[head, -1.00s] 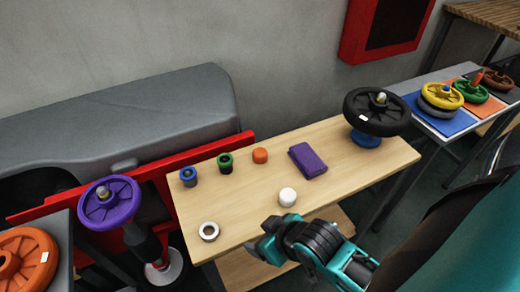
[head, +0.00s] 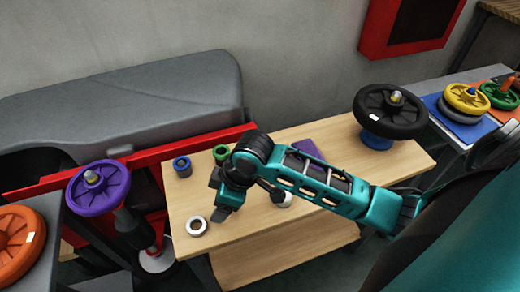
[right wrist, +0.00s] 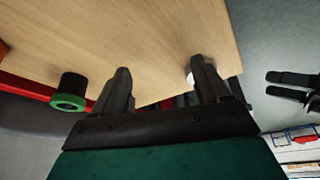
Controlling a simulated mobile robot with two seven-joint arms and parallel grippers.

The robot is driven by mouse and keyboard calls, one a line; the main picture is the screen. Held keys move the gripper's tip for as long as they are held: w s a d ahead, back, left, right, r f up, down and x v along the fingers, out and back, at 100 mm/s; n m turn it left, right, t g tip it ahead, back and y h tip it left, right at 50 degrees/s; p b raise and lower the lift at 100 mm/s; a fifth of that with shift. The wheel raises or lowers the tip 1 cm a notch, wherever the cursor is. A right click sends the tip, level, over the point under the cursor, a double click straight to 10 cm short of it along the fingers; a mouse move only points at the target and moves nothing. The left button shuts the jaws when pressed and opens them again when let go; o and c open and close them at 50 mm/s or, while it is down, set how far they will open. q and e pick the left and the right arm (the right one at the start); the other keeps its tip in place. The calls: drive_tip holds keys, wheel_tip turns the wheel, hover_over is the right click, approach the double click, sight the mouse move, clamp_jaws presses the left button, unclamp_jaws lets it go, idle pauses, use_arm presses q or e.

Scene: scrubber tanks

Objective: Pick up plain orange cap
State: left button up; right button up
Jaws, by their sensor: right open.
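The plain orange cap does not show in either current view; in the head view my right arm covers the part of the table where it stood. My right gripper (head: 224,211) hangs over the left part of the wooden table (head: 265,228), near a white ring (head: 197,226). My left gripper is not in the head view. A dark two-pronged shape (right wrist: 292,85) at the right of the wrist view may be it; I cannot tell.
A blue cap (head: 182,166) and a green cap (head: 221,154) stand at the table's back left. A black wheel (head: 390,112) stands at the right end. A purple wheel (head: 98,187) is left of the table.

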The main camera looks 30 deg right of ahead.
drive_tip(key=w+d+r, duration=0.1)
drive_tip(key=w+d, duration=0.1)
drive_tip(key=w+d+r+n+g+h, duration=0.1)
drive_tip(key=w+d, duration=0.1)
drive_tip(key=d, duration=0.1)
drive_tip(key=w+d+r+n+g+h+b, duration=0.1)
drive_tip(key=w+d+r, duration=0.1)
drive_tip(key=shift+w+d, duration=0.1)
drive_tip(key=shift+d, duration=0.2)
drive_tip(key=w+d+r+g+h, duration=0.1)
drive_tip(key=w+d+r, duration=0.3)
drive_tip(key=d+r, duration=0.4)
drive_tip(key=f, duration=0.2)
drive_tip(key=d+f+b, duration=0.1)
drive_tip(key=f, duration=0.5)
drive_tip(key=shift+d, duration=0.2)
drive_tip(key=shift+f, duration=0.15)
drive_tip(key=f, duration=0.1)
drive_tip(key=f+b, duration=0.1)
drive_tip(key=f, duration=0.2)
drive_tip(key=shift+s+f, duration=0.15)
drive_tip(key=shift+s, duration=0.1)
drive_tip(key=shift+f, duration=0.5)
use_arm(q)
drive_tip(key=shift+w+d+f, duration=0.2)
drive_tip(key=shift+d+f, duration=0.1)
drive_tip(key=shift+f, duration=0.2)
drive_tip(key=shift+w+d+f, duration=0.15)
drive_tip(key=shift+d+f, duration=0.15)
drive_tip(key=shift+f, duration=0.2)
